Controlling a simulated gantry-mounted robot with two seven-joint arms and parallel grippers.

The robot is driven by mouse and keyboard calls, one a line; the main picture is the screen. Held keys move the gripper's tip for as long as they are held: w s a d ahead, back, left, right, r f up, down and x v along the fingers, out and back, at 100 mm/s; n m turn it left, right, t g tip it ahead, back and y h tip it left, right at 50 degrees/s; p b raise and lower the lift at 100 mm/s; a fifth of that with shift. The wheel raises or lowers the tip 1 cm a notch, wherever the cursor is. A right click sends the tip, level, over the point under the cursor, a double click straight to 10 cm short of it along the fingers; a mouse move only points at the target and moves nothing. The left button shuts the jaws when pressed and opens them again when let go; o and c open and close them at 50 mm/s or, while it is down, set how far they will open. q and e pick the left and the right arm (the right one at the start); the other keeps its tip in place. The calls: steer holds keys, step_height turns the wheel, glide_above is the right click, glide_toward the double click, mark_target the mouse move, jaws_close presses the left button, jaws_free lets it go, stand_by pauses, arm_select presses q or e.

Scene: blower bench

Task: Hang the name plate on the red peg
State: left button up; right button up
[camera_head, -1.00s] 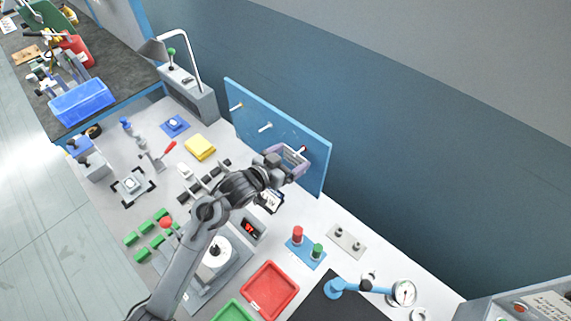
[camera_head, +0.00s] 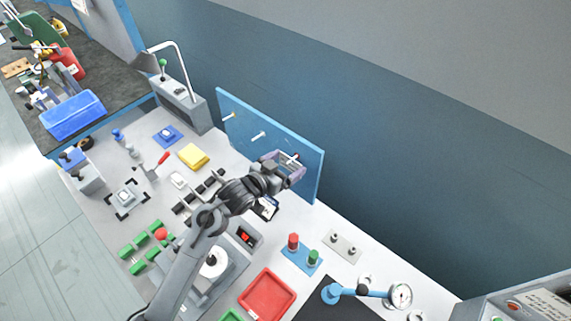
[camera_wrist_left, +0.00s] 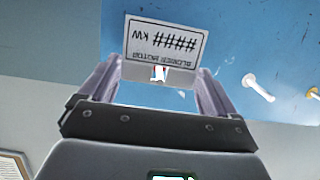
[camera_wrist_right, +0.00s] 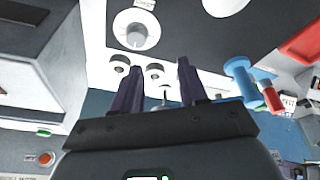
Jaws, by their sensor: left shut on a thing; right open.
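The name plate (camera_wrist_left: 165,45), white with dark print, shows upside down in the left wrist view. My left gripper (camera_head: 284,166) is shut on it at the blue peg board (camera_head: 240,120), with the plate spanning between the fingers (camera_wrist_left: 157,75). The red-tipped peg (camera_wrist_left: 160,73) shows at the plate's edge nearest the gripper. I cannot tell whether it passes through the plate. In the head view this peg (camera_head: 295,157) is partly behind the gripper. My right gripper (camera_wrist_right: 158,82) is open and empty, seen only in its wrist view.
A white peg (camera_head: 258,135) and a yellow-tipped peg (camera_head: 230,117) stick out farther left on the board. Below are a red tray (camera_head: 267,294), a blue base with red and green posts (camera_head: 301,256), and a gauge on a blue arm (camera_head: 400,296).

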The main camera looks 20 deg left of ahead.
arm_select(q)
steer(key=o, duration=0.7)
steer(key=shift+o, duration=0.2)
steer(key=shift+s, duration=0.1)
steer(key=v, duration=0.9)
steer(key=s+d+f+n+g+y+p, duration=0.1)
steer(key=s+d+f+n+g, duration=0.15)
steer(key=s+f, duration=0.8)
steer(key=s+a+g+y, duration=0.2)
steer(key=s+g, duration=0.2)
steer(key=s, duration=0.4)
steer(key=s+a+g+y, duration=0.2)
steer(key=s+g, duration=0.2)
steer(key=s, duration=0.4)
step_height(320, 180, up, 24)
steer(key=p, duration=2.4)
steer(key=shift+w, duration=0.15)
